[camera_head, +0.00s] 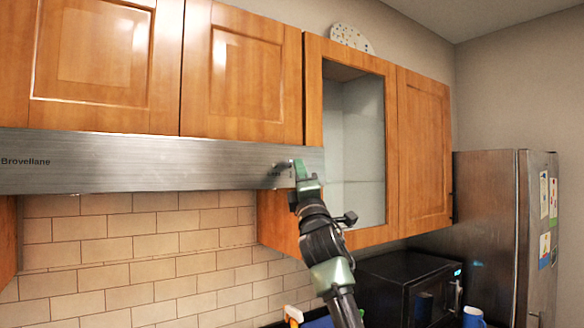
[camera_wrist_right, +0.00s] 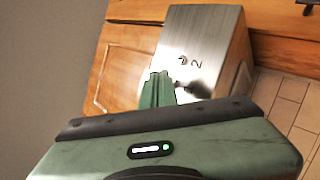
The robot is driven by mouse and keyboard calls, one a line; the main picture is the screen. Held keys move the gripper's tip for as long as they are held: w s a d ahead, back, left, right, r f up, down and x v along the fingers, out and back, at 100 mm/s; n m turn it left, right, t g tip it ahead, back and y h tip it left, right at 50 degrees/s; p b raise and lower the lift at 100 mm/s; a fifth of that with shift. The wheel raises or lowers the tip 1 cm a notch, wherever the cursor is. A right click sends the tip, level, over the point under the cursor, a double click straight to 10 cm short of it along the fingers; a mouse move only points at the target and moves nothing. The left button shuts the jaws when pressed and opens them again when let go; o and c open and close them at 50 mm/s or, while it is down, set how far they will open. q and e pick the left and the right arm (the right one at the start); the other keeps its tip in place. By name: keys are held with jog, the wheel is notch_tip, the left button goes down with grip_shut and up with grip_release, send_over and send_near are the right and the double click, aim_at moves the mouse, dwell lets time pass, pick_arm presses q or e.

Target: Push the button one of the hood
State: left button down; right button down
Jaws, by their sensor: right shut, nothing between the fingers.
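The range hood (camera_head: 130,165) is a long brushed-steel panel with "Brovellane" lettering at its left end. Its small controls (camera_head: 277,170) sit near the right end of the front face. My right gripper (camera_head: 297,167) is shut and empty, raised in front of that right end, its tips beside and partly over the controls. In the right wrist view the gripper (camera_wrist_right: 158,78) points at the hood's end (camera_wrist_right: 208,30), where small dark marks and a "2" show. Button one is hidden or too small to make out. I cannot tell whether the tips touch the hood. My left gripper is not in view.
Wooden cabinets (camera_head: 240,75) hang above the hood, with an open-fronted one (camera_head: 355,130) to its right. A black microwave (camera_head: 400,280), a blue cup (camera_head: 473,317) and a steel fridge (camera_head: 490,230) are lower right. The tiled wall (camera_head: 130,250) below the hood is clear.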

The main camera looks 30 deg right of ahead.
jog(key=s, duration=0.6)
jog(key=shift+d, duration=0.2)
dwell(0.4)
